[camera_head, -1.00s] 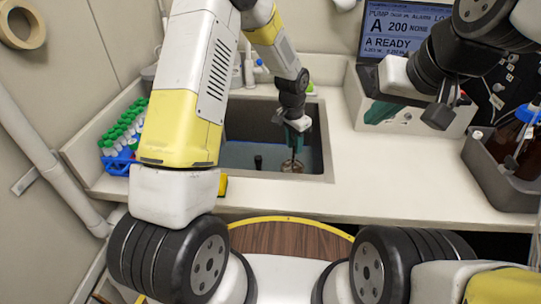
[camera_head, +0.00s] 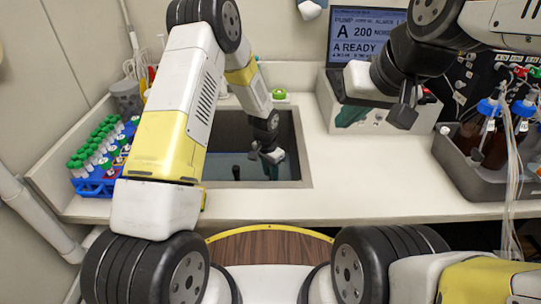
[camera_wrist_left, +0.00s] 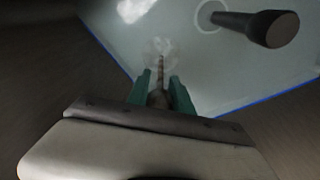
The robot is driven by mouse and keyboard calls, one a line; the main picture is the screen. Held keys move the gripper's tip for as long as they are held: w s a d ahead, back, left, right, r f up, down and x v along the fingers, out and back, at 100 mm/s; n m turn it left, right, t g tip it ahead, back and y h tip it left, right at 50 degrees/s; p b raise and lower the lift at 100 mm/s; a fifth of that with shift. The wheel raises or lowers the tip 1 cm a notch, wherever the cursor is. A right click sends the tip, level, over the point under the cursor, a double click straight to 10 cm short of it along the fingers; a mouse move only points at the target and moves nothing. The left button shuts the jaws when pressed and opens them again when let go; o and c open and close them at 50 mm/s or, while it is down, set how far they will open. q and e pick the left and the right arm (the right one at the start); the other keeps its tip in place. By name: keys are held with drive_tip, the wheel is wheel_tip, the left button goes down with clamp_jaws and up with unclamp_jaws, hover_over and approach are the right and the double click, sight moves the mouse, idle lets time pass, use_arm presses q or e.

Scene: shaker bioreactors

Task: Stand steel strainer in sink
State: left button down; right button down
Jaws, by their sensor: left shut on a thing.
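My left gripper (camera_head: 273,166) reaches down into the sink. In the left wrist view its green fingers (camera_wrist_left: 161,98) are shut on a thin brownish stem (camera_wrist_left: 161,66), which I take for the strainer's handle. The strainer's mesh end is too faint to make out there and cannot be made out in the head view. My right gripper (camera_head: 404,112) hangs above the counter at the right; its finger gap is unclear.
A dark upright post (camera_wrist_left: 270,28) stands in the sink, beside my left gripper; it also shows in the head view (camera_head: 236,172). A blue rack (camera_head: 97,185) of green-capped tubes stands left of the sink. A grey tray (camera_head: 470,175) with bottles is at the right.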

use_arm(q)
drive_tip(key=shift+f, duration=0.15)
drive_tip(key=c, duration=1.1)
unclamp_jaws()
